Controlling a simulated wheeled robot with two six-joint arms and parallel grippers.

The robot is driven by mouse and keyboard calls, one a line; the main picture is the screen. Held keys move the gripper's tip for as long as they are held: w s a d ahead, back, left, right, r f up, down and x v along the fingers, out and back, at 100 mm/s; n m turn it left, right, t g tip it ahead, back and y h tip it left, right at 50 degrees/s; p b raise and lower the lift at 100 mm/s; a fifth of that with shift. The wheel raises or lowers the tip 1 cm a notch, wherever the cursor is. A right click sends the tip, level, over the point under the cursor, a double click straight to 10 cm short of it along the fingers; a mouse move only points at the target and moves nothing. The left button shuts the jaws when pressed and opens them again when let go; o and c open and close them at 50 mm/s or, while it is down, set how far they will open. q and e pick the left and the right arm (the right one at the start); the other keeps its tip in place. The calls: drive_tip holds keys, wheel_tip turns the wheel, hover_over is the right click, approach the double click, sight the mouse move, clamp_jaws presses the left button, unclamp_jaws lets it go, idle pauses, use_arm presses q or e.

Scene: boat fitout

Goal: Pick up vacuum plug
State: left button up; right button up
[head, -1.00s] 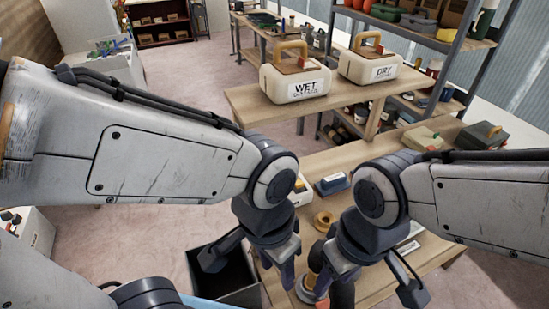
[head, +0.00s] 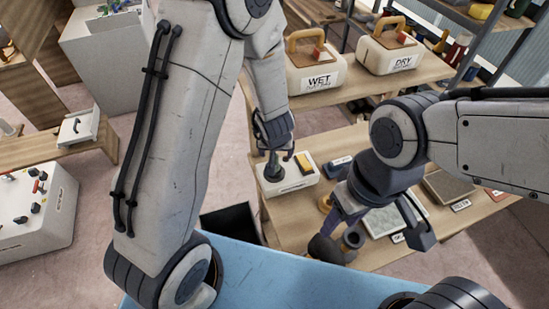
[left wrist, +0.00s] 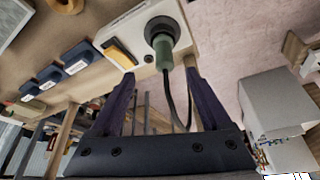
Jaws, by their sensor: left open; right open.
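The vacuum plug is a green plug (left wrist: 163,54) seated in a round dark socket on a white box (left wrist: 120,32), with a dark cable hanging from it. My left gripper (left wrist: 159,76) is open, its two fingers either side of the line to the plug; I cannot tell if they touch it. In the head view my left gripper (head: 274,160) is at the left part of the white box (head: 303,182), and the plug is hard to make out there. My right gripper (head: 385,225) is open over the front of the bench.
The box has a yellow switch (head: 304,167). Blue labelled blocks (left wrist: 76,54) stand beside it. WET (head: 315,78) and DRY (head: 388,56) vacuums are on the raised shelf behind. A dark open bin (head: 230,221) stands left of the bench.

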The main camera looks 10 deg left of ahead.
sight(275, 159)
use_arm(q)
drive_tip(key=b+x, duration=0.2)
drive_tip(key=x, duration=0.3)
drive_tip(key=shift+s+a+f, duration=0.15)
drive_tip(key=shift+f, duration=0.1)
drive_tip(key=b+x, duration=0.2)
drive_tip(key=x, duration=0.1)
drive_tip(key=shift+a+f, duration=0.25)
drive_tip(key=shift+f, duration=0.55)
clamp_jaws()
